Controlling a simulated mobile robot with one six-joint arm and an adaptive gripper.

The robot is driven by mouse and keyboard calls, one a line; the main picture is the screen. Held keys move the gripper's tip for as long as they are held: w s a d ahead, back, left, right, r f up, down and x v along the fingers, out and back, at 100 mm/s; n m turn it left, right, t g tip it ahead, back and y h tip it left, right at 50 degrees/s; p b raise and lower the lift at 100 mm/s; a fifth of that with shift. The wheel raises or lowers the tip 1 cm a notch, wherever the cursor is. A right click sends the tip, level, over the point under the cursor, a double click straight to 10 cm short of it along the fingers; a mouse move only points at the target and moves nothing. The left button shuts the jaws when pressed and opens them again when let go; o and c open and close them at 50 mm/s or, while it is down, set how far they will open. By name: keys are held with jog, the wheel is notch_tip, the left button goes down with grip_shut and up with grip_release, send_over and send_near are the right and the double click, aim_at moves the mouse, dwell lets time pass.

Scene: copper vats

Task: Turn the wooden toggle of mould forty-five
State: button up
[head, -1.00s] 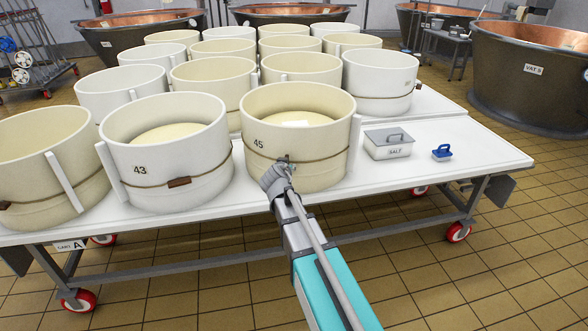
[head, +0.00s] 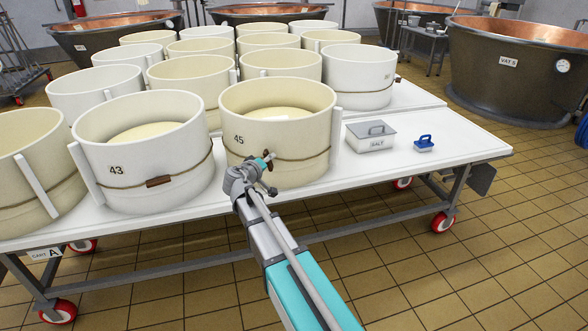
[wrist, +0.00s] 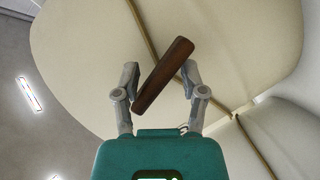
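Mould forty-five (head: 292,135) is a cream round tub at the front of the cart, with a brown cord round its lower wall. In the wrist view its pale wall (wrist: 85,45) fills much of the picture. The dark wooden toggle (wrist: 162,77) slants across the cord, upper end to the right. My gripper (wrist: 160,76) has its two fingers apart, one on each side of the toggle. The gap is wider than the toggle is thick; whether the fingers touch it is unclear. In the head view my gripper (head: 265,165) is at the mould's front wall and partly hides the toggle.
Mould 43 (head: 140,145), with its own toggle (head: 158,181), stands close on the left. A salt box (head: 371,137) and a blue-handled brush (head: 424,144) lie to the right on the white cart top (head: 470,140). More moulds stand behind. The tiled floor in front is clear.

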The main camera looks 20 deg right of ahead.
jog(key=n+h+b, duration=0.1)
jog(key=n, duration=0.1)
jog(key=n+b, duration=0.1)
jog(key=n, duration=0.1)
jog(key=n+t+h+b, duration=0.1)
jog(key=b, duration=0.1)
jog(key=shift+f+n+h, duration=0.3)
jog(key=shift+n, duration=0.1)
jog(key=shift+s+a+r+n, duration=0.15)
jog(key=shift+s+a+n, duration=0.05)
jog(key=shift+n, duration=0.1)
jog(key=v, duration=1.4)
jog(key=s+d+r+m+g+y+p, duration=0.2)
jog(key=s+d+r+m+g+p, duration=0.15)
jog(key=d+p, duration=0.4)
jog(key=s+d+r+m+g+y+p, duration=0.2)
jog(key=s+d+r+g+p, duration=0.15)
jog(key=p, duration=0.75)
jog(key=s+r+m+g+y+p, duration=0.3)
jog(key=s+r+p, duration=0.5)
jog(key=p, duration=0.7)
jog(key=d+g+y, duration=0.1)
jog(key=y, duration=0.1)
jog(key=shift+s+r+g+y, duration=0.3)
jog(key=shift+s+r+y, duration=0.1)
